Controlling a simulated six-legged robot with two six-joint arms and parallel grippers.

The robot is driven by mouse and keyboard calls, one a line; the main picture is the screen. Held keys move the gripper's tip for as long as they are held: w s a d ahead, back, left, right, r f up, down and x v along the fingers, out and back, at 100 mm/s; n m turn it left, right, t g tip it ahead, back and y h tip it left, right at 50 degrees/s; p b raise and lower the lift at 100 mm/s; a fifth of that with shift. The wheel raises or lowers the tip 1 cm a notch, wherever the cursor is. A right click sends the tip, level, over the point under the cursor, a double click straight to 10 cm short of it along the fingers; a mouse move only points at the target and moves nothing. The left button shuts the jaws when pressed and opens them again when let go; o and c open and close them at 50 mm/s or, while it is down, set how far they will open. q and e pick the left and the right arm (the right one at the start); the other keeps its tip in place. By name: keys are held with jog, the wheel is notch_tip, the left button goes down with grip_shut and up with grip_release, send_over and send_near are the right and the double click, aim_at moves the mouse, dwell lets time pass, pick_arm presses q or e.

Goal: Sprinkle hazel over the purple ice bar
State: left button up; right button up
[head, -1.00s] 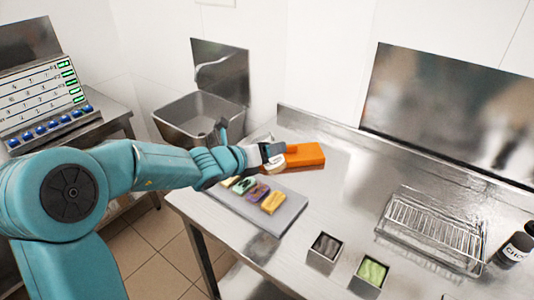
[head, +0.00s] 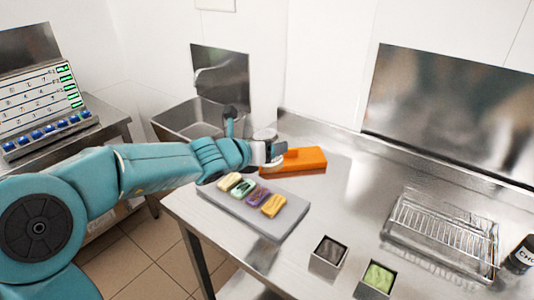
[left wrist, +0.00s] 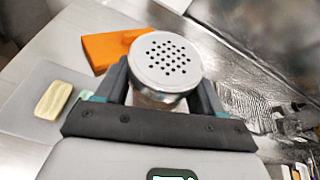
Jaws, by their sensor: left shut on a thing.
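The purple ice bar (head: 257,196) lies on a grey tray (head: 285,222) in the head view, between a mint-green bar (head: 243,187) and an orange-yellow bar (head: 273,205). A cream bar (head: 229,181) is at the tray's far left end. My left gripper (head: 270,152) is shut on a shaker (head: 264,134), above the table near the tray's far end. In the left wrist view the shaker's perforated metal lid (left wrist: 166,61) shows between the fingers; no label is readable. The purple bar is hidden there. My right gripper is out of view.
An orange object (head: 300,160) lies behind the tray. Two small square containers, one dark (head: 330,250) and one green (head: 378,279), stand at the front. A wire rack (head: 440,230) and a dark bottle (head: 521,255) are at right. The middle of the steel table is clear.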

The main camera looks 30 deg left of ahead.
pick_arm(q)
jog(key=shift+r+m+y+b, duration=0.3)
jog(key=shift+m+y+b, duration=0.4)
jog(key=shift+b, duration=0.65)
jog(key=shift+r+m, duration=0.2)
jog(key=shift+m, duration=0.1)
jog(key=shift+s, duration=0.1)
jog(key=s+d+b, duration=0.4)
jog(key=s+d, duration=0.3)
jog(key=s, duration=0.6)
jog(key=shift+d, duration=0.2)
